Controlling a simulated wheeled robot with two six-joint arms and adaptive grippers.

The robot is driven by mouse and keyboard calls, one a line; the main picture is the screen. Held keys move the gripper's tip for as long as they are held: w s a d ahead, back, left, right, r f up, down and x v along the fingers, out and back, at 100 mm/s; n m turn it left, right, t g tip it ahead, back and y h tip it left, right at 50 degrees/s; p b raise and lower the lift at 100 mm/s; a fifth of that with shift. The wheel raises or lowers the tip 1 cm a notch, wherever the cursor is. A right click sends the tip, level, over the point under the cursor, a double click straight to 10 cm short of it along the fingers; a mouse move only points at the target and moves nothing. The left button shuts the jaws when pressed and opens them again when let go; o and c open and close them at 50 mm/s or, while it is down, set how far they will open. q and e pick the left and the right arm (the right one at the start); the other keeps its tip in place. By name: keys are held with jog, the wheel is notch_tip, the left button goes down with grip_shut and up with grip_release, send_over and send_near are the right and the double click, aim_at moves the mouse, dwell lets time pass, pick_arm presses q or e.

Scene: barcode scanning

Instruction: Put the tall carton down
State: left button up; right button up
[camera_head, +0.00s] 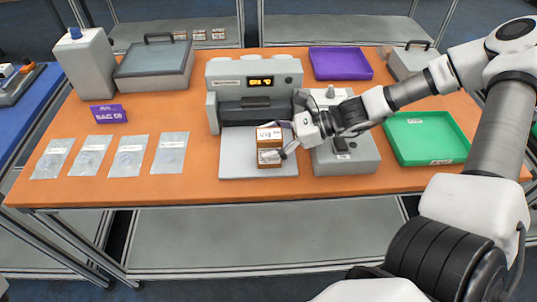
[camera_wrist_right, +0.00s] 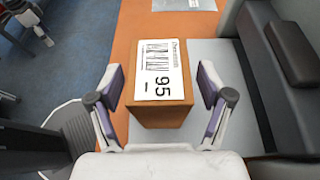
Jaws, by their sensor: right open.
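The tall carton (camera_head: 263,146) is brown with white labels. In the head view it stands upright on the light grey plate (camera_head: 236,160) in front of the grey machine with a lit display (camera_head: 255,82). In the right wrist view the carton (camera_wrist_right: 160,117) shows a white barcode label marked 95. My right gripper (camera_head: 277,143) is at the carton, coming from the right. Its fingers are open, one on each side of the carton, with visible gaps in the wrist view. My left gripper is not in view.
A grey device (camera_head: 345,160) stands close to the right of the plate. A green tray (camera_head: 425,137) and a purple tray (camera_head: 340,63) lie on the right. Several clear bags (camera_head: 128,157) lie on the left. A lidded grey box (camera_head: 155,66) stands behind them.

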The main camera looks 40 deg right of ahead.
jog(key=shift+r, duration=0.1)
jog(key=c, duration=1.3)
jog(key=shift+c, duration=0.7)
